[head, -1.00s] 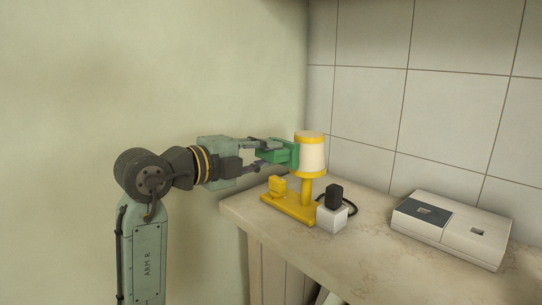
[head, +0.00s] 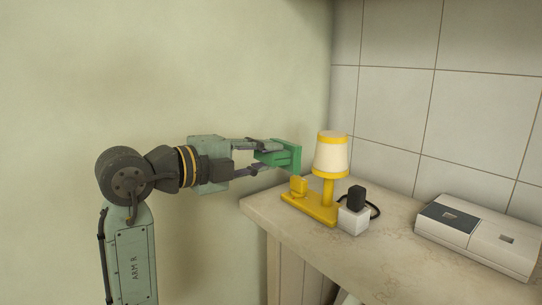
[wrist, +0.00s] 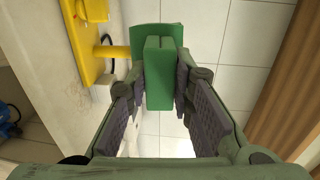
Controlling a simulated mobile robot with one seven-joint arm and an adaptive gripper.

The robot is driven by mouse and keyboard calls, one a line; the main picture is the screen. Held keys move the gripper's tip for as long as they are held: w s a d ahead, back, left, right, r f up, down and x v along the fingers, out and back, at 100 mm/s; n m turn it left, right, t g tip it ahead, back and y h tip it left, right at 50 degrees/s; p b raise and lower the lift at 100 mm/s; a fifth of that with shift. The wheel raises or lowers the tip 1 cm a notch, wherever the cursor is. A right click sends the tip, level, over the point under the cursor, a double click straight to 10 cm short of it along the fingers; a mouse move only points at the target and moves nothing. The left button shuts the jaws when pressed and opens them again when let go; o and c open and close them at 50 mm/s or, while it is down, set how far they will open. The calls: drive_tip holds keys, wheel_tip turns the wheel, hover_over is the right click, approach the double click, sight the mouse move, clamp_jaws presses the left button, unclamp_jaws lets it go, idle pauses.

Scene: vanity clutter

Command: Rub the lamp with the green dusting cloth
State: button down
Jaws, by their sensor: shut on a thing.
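The lamp (head: 331,155) has a cream shade with yellow bands and a yellow post on a flat yellow base. It stands upright on the counter in the head view. Part of its yellow base (wrist: 88,45) shows at the upper left of the wrist view. My gripper (head: 262,158) is shut on the green dusting cloth (head: 287,156), which looks like a green block with a wider flat face. The cloth also shows between the fingers in the wrist view (wrist: 159,85). The cloth is left of the lampshade, with a visible gap between them.
A white cube with a black plug (head: 355,210) and dark cord sits right of the lamp base. A grey-white box (head: 480,238) lies farther right on the stone counter (head: 385,255). A tiled wall (head: 395,90) stands behind.

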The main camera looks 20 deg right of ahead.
drive_tip(key=shift+a, duration=0.1)
drive_tip(key=shift+v, duration=1.4)
